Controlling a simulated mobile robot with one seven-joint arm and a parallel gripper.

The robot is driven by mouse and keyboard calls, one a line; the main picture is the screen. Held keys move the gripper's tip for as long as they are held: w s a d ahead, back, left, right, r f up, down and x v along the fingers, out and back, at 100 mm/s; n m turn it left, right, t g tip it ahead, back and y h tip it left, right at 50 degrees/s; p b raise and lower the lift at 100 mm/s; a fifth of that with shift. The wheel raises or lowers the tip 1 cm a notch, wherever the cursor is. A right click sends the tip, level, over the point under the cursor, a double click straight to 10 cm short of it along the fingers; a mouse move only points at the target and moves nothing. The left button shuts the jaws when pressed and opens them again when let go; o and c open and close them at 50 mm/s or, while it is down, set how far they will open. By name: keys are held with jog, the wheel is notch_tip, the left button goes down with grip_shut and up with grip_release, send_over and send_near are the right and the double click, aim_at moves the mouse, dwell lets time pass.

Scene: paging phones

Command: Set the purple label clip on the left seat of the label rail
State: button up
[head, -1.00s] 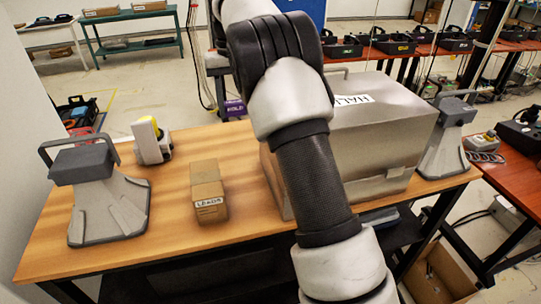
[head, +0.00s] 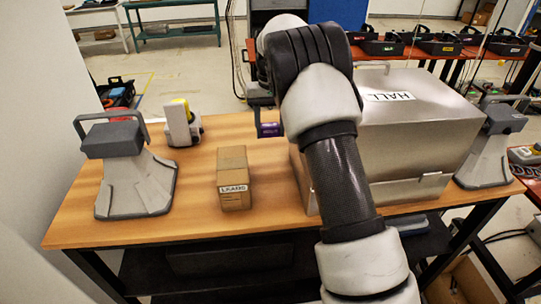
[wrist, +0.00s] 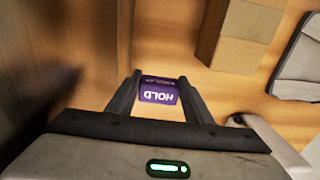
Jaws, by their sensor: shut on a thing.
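In the wrist view the clip (wrist: 158,91) sits between the two dark fingers of my gripper (wrist: 158,82). My gripper is shut on it. In the head view my arm hides most of the gripper. I cannot make out the label rail or its left seat in either view.
A large metal box (head: 425,130) with a HALL label stands right of my arm. A cardboard LEADS box (head: 233,175), a grey stand with a handle (head: 135,180) and a yellow-topped device (head: 183,122) stand on the table (head: 85,232). Another grey stand (head: 490,150) is far right.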

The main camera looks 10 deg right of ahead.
aim_at(270, 163)
notch_tip(270, 163, down, 10)
jog(key=shift+f, duration=0.25)
dwell(0.3)
jog(key=shift+f, duration=0.25)
jog(key=o, duration=1.1)
jog(key=shift+r, duration=0.1)
